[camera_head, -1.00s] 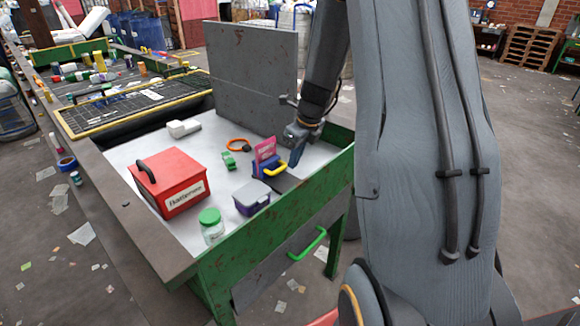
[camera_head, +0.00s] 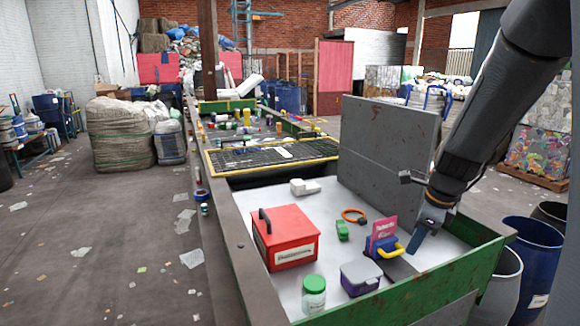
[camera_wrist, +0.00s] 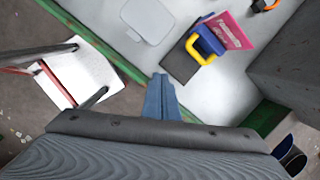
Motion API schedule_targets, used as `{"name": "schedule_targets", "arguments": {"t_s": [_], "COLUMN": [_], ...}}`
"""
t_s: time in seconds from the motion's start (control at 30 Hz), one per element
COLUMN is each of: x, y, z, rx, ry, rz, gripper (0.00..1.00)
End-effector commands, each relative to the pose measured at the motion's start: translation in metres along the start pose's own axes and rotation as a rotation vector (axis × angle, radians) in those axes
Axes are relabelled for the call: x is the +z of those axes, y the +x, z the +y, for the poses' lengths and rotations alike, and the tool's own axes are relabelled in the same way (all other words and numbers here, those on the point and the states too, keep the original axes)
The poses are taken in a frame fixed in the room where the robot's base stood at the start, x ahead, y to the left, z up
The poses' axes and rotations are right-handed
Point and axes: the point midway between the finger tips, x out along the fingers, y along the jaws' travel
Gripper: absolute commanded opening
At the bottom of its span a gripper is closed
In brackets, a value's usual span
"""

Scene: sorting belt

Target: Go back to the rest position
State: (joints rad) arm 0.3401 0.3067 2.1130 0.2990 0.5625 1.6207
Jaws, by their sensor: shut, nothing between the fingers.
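My gripper (camera_head: 419,243) is over the right part of the white sorting table (camera_head: 335,205), its blue-grey fingers together and empty. The fingers also show in the wrist view (camera_wrist: 161,92), closed, near the table's green edge. Beside the gripper, to its left, stands a blue box with a yellow handle (camera_head: 390,249) and a pink card (camera_head: 383,229). In the wrist view the yellow handle (camera_wrist: 194,48) is up and to the right of the fingertips, apart from them.
The table also holds a red box (camera_head: 285,240), a green-lidded jar (camera_head: 314,295), a grey-lidded tub (camera_head: 360,278), a green clip (camera_head: 342,230) and an orange ring (camera_head: 353,215). A grey panel (camera_head: 385,145) stands at the back. Blue barrels (camera_head: 532,262) stand at the right.

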Motion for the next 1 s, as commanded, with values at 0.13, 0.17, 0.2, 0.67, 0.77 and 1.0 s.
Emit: {"name": "schedule_targets", "arguments": {"t_s": [0.13,0.17,0.2,0.67,0.77,1.0], "x": [0.015,0.016,0.018,0.016,0.014,0.012], "y": [0.005,0.006,0.007,0.016,0.017,0.017], "z": [0.05,0.06,0.073,0.196,0.207,0.212], "rx": [0.024,0.029,0.037,0.137,0.148,0.155], "ry": [-0.471,-0.567,-0.697,-2.009,-2.137,-2.208], "rz": [0.028,0.033,0.039,0.05,0.046,0.044], "gripper": [0.0,0.0,0.0,0.0,0.0,0.0]}}
